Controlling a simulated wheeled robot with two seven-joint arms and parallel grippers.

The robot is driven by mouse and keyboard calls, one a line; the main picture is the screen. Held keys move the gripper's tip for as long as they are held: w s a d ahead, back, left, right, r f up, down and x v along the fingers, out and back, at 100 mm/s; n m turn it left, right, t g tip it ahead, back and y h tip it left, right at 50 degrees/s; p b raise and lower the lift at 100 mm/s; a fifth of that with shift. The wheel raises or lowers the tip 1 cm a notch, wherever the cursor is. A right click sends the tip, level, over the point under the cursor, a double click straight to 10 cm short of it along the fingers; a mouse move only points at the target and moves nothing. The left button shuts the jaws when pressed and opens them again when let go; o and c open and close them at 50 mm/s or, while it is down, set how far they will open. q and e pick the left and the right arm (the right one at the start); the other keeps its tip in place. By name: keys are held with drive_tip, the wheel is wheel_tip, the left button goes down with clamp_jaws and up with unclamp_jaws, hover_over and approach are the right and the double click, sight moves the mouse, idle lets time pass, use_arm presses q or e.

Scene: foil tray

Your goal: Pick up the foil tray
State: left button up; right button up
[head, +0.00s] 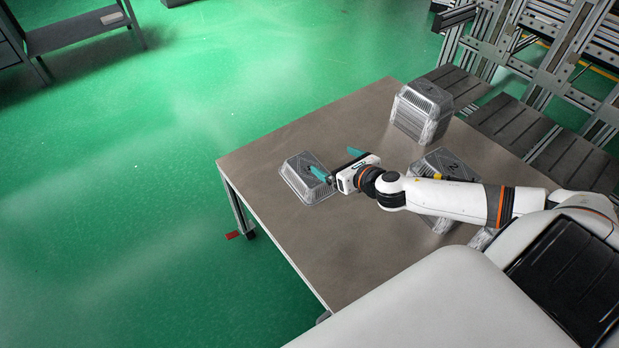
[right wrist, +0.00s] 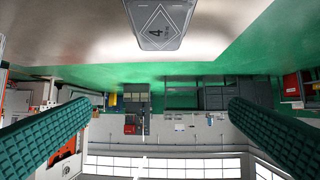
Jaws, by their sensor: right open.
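The foil tray (head: 299,184) is a low, silvery grey container lying alone near the left edge of the table. My right gripper (head: 336,163) is open, with its teal fingers apart, just to the right of the tray. In the head view one finger overlaps the tray; I cannot tell if it touches. In the right wrist view a grey tray top marked 4 (right wrist: 160,24) shows at the upper middle, beyond the two spread fingers (right wrist: 158,128), with nothing between them. My left gripper is not in view.
The brown table (head: 290,245) is bare in front of the tray. A stack of similar trays (head: 421,112) stands at the back corner. Another stack (head: 443,164) marked 2 stands behind my right arm, partly hidden. Metal racks (head: 545,65) stand beyond the table.

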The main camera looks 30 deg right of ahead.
use_arm(q)
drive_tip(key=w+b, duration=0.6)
drive_tip(key=b, duration=0.2)
use_arm(e)
approach(322, 183)
drive_tip(key=w, duration=0.1)
drive_tip(key=w+r, duration=0.1)
drive_tip(key=w, duration=0.1)
drive_tip(key=shift+w, duration=0.25)
drive_tip(key=shift+w+f+b, duration=0.2)
drive_tip(key=shift+b, duration=0.15)
drive_tip(key=x, duration=0.6)
drive_tip(key=shift+b, duration=0.4)
drive_tip(key=b+x, duration=0.1)
drive_tip(key=x, duration=0.3)
drive_tip(key=shift+w, duration=0.35)
drive_tip(key=shift+w+f, duration=0.1)
drive_tip(key=shift+w, duration=0.35)
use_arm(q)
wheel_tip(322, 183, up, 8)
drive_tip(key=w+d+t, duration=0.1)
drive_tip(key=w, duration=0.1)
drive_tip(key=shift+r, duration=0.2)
use_arm(e)
drive_tip(key=c, duration=0.7)
